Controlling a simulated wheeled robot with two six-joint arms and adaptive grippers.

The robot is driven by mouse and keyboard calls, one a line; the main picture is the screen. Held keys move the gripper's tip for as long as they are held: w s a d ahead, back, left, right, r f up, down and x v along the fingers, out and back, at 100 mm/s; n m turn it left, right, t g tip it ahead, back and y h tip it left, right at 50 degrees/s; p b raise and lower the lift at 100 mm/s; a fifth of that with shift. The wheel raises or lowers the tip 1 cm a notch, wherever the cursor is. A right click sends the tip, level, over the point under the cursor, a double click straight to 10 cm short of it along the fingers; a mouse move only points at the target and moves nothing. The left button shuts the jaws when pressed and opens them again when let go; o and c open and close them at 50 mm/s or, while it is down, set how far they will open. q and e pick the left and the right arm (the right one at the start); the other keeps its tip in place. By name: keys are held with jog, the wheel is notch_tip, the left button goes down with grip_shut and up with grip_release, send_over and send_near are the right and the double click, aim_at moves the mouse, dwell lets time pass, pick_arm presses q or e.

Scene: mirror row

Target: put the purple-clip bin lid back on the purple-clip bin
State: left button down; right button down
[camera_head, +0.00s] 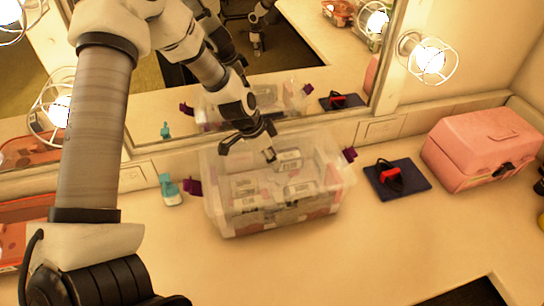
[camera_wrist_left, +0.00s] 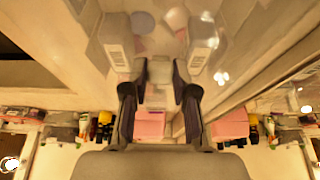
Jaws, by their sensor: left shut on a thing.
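The purple-clip bin (camera_head: 270,215) is a clear box on the counter with pale labelled packs inside. One purple clip (camera_head: 193,187) sticks out at its left and another (camera_head: 350,154) at its right. My left gripper (camera_head: 249,139) is over the back part of the bin, pointing down. The wrist view shows its fingers (camera_wrist_left: 160,95) shut on a pale grip piece, with clear glossy material around it. This fits the clear lid, but its outline blends with the bin, so I cannot tell whether it is seated or raised. My right gripper is not in view.
A pink case (camera_head: 482,148) stands at the right. A dark mat (camera_head: 397,180) with a red-handled item (camera_head: 389,175) lies between it and the bin. A small teal item (camera_head: 171,190) is left of the bin. The mirror (camera_head: 325,60) rises close behind. The front counter is clear.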

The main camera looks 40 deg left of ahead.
pick_arm(q)
jog(key=c, duration=0.8)
grip_release()
jog(key=shift+s+r, duration=0.15)
jog(key=shift+s, duration=0.05)
jog(key=shift+w, duration=0.1)
jog(key=p+v, duration=0.2)
jog(key=v, duration=0.3)
jog(key=w+p+v, duration=0.1)
jog(key=p+v, duration=0.1)
jog(key=v, duration=0.4)
jog(key=d+p+v, duration=0.1)
jog(key=v, duration=0.5)
jog(key=shift+w+d+r+p, duration=0.1)
jog(key=shift+w+r+p, duration=0.1)
jog(key=shift+r+p, duration=0.3)
